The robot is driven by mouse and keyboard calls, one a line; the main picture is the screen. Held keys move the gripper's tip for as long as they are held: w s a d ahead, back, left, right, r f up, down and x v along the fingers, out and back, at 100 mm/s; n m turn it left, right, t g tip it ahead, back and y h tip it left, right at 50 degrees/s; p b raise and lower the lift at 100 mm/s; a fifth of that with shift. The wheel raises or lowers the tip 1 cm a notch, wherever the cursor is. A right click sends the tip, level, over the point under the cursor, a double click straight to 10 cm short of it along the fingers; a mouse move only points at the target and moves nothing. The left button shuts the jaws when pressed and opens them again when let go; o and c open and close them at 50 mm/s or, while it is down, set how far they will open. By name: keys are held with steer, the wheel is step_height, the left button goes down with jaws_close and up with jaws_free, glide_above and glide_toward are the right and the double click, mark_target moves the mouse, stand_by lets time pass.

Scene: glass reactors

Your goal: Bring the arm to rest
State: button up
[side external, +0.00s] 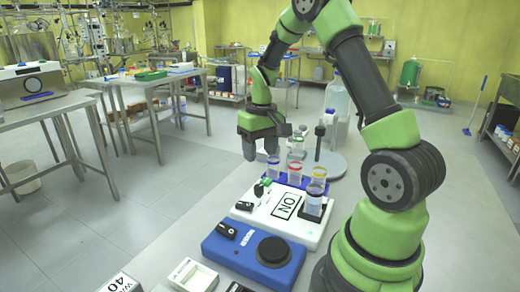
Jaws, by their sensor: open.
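My green and dark grey arm arches up from its base at the lower right of the side external view. My gripper (259,152) hangs at its end, pointing down, with its fingers apart and nothing visible between them. It is above and behind the left end of the row of vials. I cannot tell the exact gap between the gripper and the vials.
A white device marked "ON" (285,206) and a blue device with a dark round plate (240,254) stand in front. A large clear bottle (337,98) stands behind.

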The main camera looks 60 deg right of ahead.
steer(key=s+a+r+t, duration=0.2)
steer(key=s+a+r, duration=0.1)
steer(key=a+r, duration=0.4)
steer(key=s+a+r+t, duration=0.3)
steer(key=a+r, duration=0.4)
steer(key=r, duration=0.1)
steer(key=s+a+r+n+t+y, duration=0.1)
steer(key=s+a+t, duration=0.1)
steer(key=s+a, duration=0.2)
steer(key=s, duration=0.3)
steer(key=shift+s+a+r+y, duration=0.2)
steer(key=shift+s+a+y, duration=0.1)
steer(key=shift+a, duration=0.05)
stand_by(0.4)
